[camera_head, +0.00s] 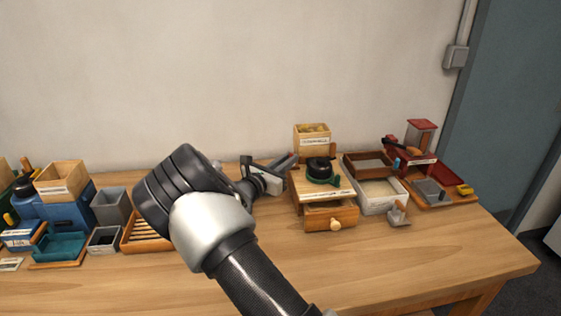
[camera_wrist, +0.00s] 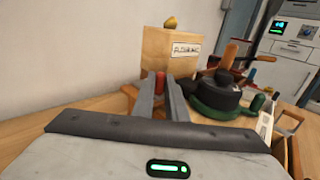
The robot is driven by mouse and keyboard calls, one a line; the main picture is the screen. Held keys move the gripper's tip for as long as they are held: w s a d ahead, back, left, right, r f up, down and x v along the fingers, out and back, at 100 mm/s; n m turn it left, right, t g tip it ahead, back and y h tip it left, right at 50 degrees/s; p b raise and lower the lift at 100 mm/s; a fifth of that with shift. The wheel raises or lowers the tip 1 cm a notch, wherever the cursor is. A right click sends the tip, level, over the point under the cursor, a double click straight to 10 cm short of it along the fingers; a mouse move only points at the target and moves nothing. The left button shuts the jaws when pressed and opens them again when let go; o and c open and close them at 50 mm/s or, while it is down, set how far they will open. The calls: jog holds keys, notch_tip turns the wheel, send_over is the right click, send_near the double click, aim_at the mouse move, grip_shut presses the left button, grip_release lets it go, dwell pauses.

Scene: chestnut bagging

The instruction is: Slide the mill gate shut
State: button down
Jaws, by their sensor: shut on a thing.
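The mill appears to be the wooden drawer box (camera_head: 312,188) with a black and green round top (camera_head: 320,170); this top also shows in the wrist view (camera_wrist: 220,92). My gripper (camera_head: 291,159) reaches in from the left, at the box's back left. In the wrist view its two grey fingers (camera_wrist: 161,88) are closed around a small red piece (camera_wrist: 160,79), in front of a labelled wooden box (camera_wrist: 170,53). The red piece looks like a knob or handle; I cannot tell how it joins the gate. The gate itself is not clearly visible.
Right of the mill are a white tray (camera_head: 383,207), a brown tray (camera_head: 390,166), a small grey scoop (camera_head: 399,215) and a red-topped device (camera_head: 421,127). Bins and a slatted wooden tray (camera_head: 140,238) stand left. The front of the table (camera_head: 420,262) is clear.

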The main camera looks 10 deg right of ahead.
jog(key=shift+d, duration=0.25)
jog(key=c, duration=1.8)
grip_release()
jog(key=shift+o, duration=0.2)
jog(key=shift+s+a, duration=0.15)
jog(key=shift+a, duration=0.05)
jog(key=p+v, duration=0.1)
jog(key=v, duration=1.6)
